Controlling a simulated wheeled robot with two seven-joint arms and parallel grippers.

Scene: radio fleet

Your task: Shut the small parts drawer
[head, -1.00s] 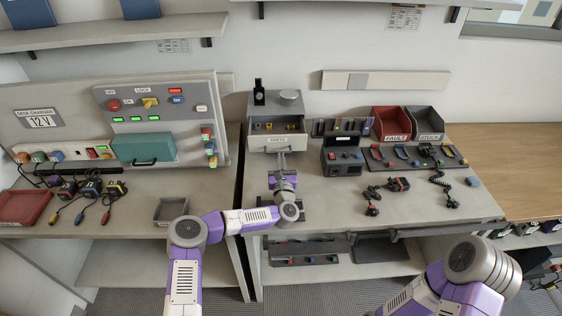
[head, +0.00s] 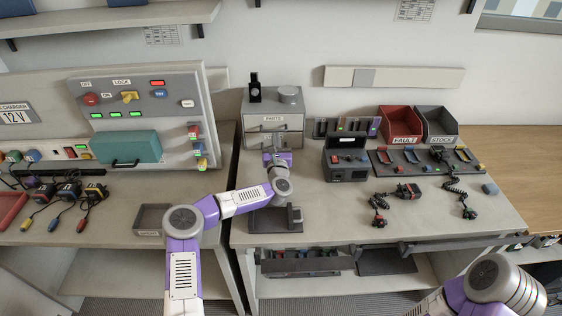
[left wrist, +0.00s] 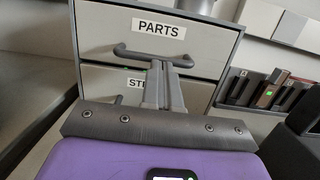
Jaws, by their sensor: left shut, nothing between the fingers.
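The small parts drawer (head: 262,124), labelled PARTS, is the upper drawer of a grey cabinet (head: 256,99) at the back of the right bench. Its front looks flush with the cabinet. In the left wrist view the drawer front (left wrist: 205,48) carries a dark bar handle (left wrist: 150,56). My left gripper (head: 270,150) is shut and empty, with its fingertips (left wrist: 157,68) in front of the drawer near the handle. I cannot tell whether they touch it. A second drawer (left wrist: 100,80), its label partly hidden by my fingers, sits below. My right gripper is out of view.
A black radio device (head: 346,160) stands right of the cabinet, with a slotted rack (head: 345,127) behind it. A red FAULT bin (head: 402,125) and grey STOCK bin (head: 437,125) stand farther right. A charger panel (head: 145,115) stands left.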

